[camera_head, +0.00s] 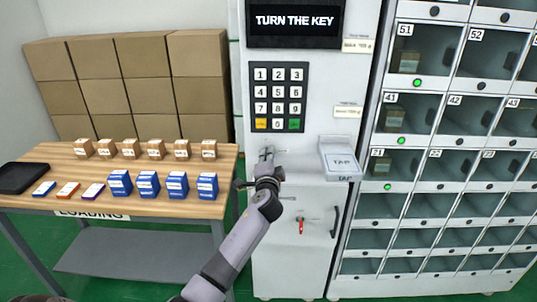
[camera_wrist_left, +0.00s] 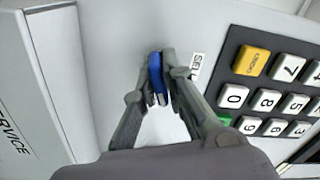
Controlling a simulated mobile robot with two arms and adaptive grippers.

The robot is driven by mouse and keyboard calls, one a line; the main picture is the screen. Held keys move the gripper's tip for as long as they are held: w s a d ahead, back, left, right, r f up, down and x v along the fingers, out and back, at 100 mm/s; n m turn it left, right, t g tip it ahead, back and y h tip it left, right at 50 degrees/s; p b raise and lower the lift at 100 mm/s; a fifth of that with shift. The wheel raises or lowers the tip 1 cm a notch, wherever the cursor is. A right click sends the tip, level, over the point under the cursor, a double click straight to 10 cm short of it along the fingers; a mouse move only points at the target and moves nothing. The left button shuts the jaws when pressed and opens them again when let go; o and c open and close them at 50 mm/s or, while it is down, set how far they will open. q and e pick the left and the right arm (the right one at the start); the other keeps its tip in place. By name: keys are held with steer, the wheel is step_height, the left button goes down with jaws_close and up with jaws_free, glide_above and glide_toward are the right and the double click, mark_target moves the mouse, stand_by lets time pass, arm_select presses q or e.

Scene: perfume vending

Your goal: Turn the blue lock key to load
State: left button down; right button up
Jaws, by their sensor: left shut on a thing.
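The blue lock key (camera_wrist_left: 156,74) shows in the left wrist view, on the white machine front beside a partly hidden label that starts "SEL". My left gripper (camera_wrist_left: 158,62) is shut on it, one finger on each side. In the head view my left gripper (camera_head: 266,157) is at the machine front just below the keypad, and it hides the key there. The keyhole and the key's exact angle are hidden by the fingers. The screen (camera_head: 295,20) reads "TURN THE KEY". My right gripper is not in view.
The keypad (camera_head: 277,96) is just above my gripper, and a tap reader (camera_head: 341,160) juts out to the right. A red key (camera_head: 300,226) and a dark handle (camera_head: 336,221) sit lower. A loading table (camera_head: 100,206) with boxes stands left, lockers right.

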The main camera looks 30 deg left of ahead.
arm_select(q)
steer(key=shift+f+m+p, duration=0.15)
steer(key=shift+m+p, duration=0.6)
steer(key=shift+m, duration=1.35)
steer(key=c, duration=1.7)
jaws_free()
steer(key=v, duration=1.2)
steer(key=shift+s, duration=0.1)
steer(key=shift+f, duration=0.1)
